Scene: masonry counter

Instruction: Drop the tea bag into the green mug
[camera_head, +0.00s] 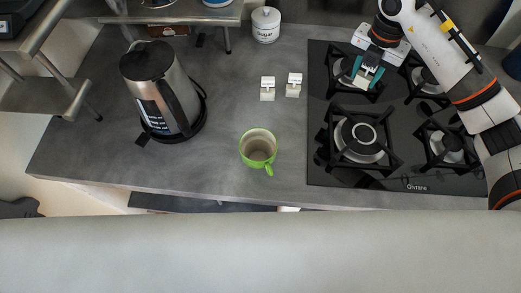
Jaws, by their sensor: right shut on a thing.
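The green mug (258,147) stands upright on the grey counter, left of the hob, with its handle toward the front edge. Its inside is pale and looks empty. My right gripper (366,78) is above the back-left burner of the hob, behind and to the right of the mug. It is shut on a small pale thing that looks like a tea bag, mostly hidden between the teal fingertips. Two more small white tea bags, one on the left (267,89) and one on the right (293,85), sit on the counter behind the mug. My left gripper is not in view.
A black and steel kettle (163,92) stands on the left of the counter. A white lidded jar (266,25) stands at the back. A metal shelf (180,14) overhangs the back left. The black gas hob (400,181) has raised grates. The counter around the mug is clear.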

